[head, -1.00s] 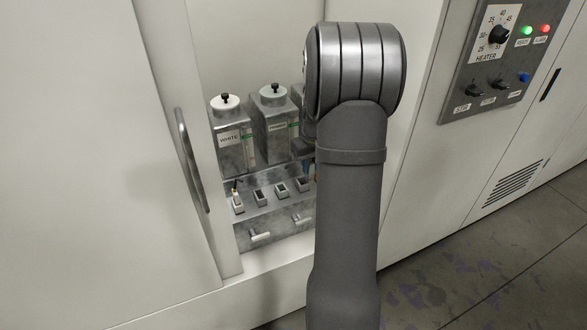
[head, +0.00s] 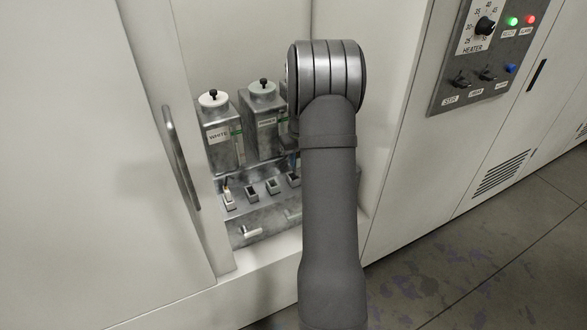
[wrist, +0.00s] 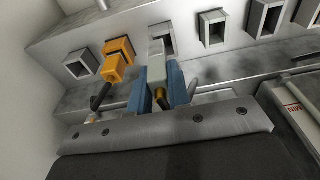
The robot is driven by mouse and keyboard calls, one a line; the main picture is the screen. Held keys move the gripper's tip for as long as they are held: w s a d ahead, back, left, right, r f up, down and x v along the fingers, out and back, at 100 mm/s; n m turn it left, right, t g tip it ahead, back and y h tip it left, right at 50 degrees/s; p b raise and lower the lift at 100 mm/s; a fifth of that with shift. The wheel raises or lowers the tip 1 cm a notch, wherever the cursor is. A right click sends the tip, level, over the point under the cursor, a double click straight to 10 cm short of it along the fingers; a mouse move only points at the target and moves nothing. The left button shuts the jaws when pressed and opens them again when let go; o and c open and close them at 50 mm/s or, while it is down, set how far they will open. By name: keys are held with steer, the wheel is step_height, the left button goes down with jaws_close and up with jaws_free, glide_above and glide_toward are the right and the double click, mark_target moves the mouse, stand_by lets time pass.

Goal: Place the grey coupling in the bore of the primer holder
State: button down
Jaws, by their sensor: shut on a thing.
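My gripper (wrist: 157,92) is shut on the grey coupling (wrist: 157,70), with a blue finger on each side of it. The coupling is pale and blocky, and its far end overlaps a square holder (wrist: 170,32) on the ledge in the wrist view. I cannot tell whether the end is inside the bore or just in front of it. No label shows on this holder, so I cannot tell whether it is the primer one. In the head view my arm hides the gripper and the coupling almost wholly.
An orange coupling (wrist: 118,66) with a black hose is close to my gripper's left, at another holder. Open square holders (wrist: 212,28) continue to the right. In the head view, the WHITE tank (head: 220,135) and another tank (head: 264,120) stand behind the holders. A cabinet door handle (head: 182,158) is left.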

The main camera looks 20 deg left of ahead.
steer(key=shift+w+a+f, duration=0.1)
steer(key=shift+a+f, duration=0.3)
steer(key=shift+a, duration=0.15)
steer(key=shift+f, duration=1.9)
steer(key=shift+f, duration=0.15)
steer(key=c, duration=1.3)
jaws_free()
steer(key=shift+c, duration=0.2)
steer(key=r, duration=0.8)
steer(key=s+d+r, duration=0.1)
steer(key=r, duration=0.3)
steer(key=shift+r, duration=0.1)
